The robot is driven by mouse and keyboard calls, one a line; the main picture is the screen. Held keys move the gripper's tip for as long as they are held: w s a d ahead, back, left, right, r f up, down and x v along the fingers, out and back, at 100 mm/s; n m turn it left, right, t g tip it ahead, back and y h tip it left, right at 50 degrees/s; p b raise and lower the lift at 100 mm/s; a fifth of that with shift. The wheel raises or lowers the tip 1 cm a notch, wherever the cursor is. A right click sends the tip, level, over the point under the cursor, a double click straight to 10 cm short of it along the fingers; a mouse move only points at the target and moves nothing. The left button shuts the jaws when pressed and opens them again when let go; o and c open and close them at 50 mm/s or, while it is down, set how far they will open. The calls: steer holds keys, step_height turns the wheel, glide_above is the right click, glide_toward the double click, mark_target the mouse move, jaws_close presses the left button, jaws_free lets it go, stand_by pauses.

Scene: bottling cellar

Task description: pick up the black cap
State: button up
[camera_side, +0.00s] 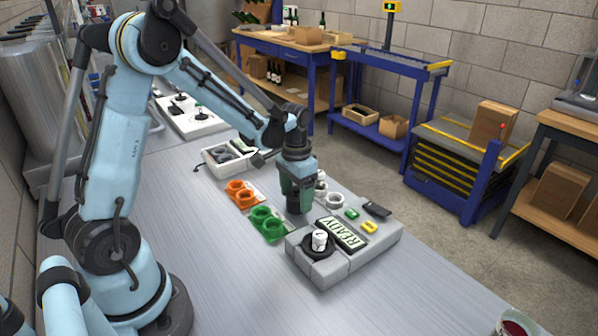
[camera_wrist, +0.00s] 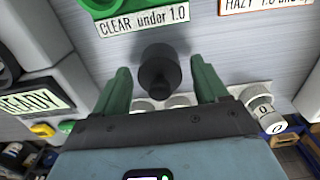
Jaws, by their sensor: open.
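The black cap (camera_wrist: 160,72) shows in the wrist view as a dark round piece with a narrower part toward me, and it lies between my two green fingers. My gripper (camera_wrist: 161,78) is open, with a gap between each finger and the cap. In the side view my gripper (camera_side: 297,195) points down over the bench, just behind the grey meter. The cap cannot be made out there; the gripper seems to cover it. Whether the fingertips are level with the cap is hard to tell.
The grey meter (camera_side: 381,240) with a READY display holds a white vial (camera_side: 319,240). Green ring holders (camera_side: 266,224) and orange ring holders (camera_side: 240,193) stand left of my gripper. White numbered pieces (camera_wrist: 262,112) sit close by.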

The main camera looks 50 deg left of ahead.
mark_target(296, 188)
steer(key=c, duration=1)
steer(key=shift+r, duration=0.1)
steer(key=shift+r, duration=0.6)
step_height(296, 188, up, 2)
steer(key=shift+r, duration=0.25)
steer(key=s+d+r, duration=0.2)
steer(key=d, duration=0.3)
steer(key=s+d+r, duration=0.1)
steer(key=d+r, duration=0.2)
steer(key=d, duration=0.2)
steer(key=s+d+r, duration=0.2)
steer(key=d+r, duration=0.1)
steer(key=d, duration=0.2)
steer(key=shift+s+d+r, duration=0.15)
steer(key=shift+s+r, duration=0.05)
steer(key=shift+s, duration=0.15)
steer(key=shift+s+d, duration=0.25)
steer(key=shift+d, duration=0.05)
steer(key=shift+d+f, duration=0.1)
steer(key=shift+f, duration=1.3)
